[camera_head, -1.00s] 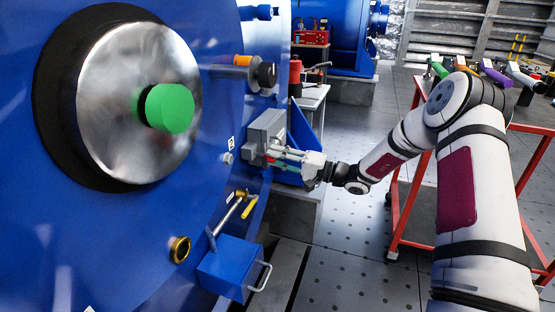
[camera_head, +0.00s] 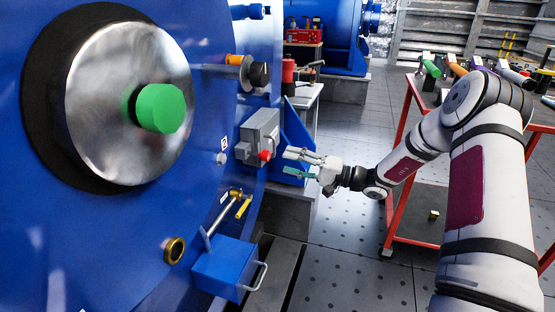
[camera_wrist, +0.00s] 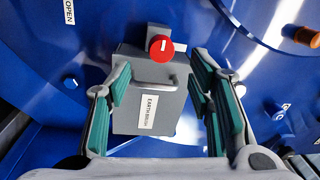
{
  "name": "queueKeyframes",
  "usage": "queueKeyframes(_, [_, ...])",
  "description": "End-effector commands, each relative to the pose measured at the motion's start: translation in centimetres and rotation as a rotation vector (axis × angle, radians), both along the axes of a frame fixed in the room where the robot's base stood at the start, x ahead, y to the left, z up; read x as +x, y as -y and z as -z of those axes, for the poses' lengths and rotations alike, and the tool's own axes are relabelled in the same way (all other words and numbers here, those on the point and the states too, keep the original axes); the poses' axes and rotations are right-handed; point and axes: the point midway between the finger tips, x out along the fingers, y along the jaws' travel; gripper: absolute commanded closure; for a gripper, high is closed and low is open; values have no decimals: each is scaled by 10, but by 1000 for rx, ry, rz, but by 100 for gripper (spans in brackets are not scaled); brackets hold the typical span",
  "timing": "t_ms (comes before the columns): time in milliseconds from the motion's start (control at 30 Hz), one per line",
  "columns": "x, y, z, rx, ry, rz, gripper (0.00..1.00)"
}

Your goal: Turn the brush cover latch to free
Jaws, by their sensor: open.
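A grey box (camera_head: 264,128) labelled "EARTH BRUSH" is fixed on the blue machine face; it also fills the middle of the wrist view (camera_wrist: 135,75). A round red knob (camera_wrist: 161,47) with a white mark sits on the box's upper part in the wrist view; in the head view the red knob (camera_head: 264,155) shows at the box's lower end. I take it as the latch. My gripper (camera_head: 287,162) is open and empty, with its teal-padded fingers apart and to the right of the knob. In the wrist view the fingers (camera_wrist: 160,82) stand either side of the box, visibly clear of the knob.
An "OPEN" label (camera_wrist: 69,12) is at the top left of the wrist view. The box has a grey handle (camera_wrist: 155,86). A blue box (camera_head: 222,268) and a yellow-handled tool (camera_head: 243,207) are below. A red trolley (camera_head: 410,238) stands right; floor between is clear.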

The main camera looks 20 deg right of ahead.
Motion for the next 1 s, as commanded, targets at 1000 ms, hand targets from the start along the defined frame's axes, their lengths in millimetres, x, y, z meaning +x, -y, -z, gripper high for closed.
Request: queueKeyframes(1000, [-34, 38, 1, -10, -6, -19, 52])
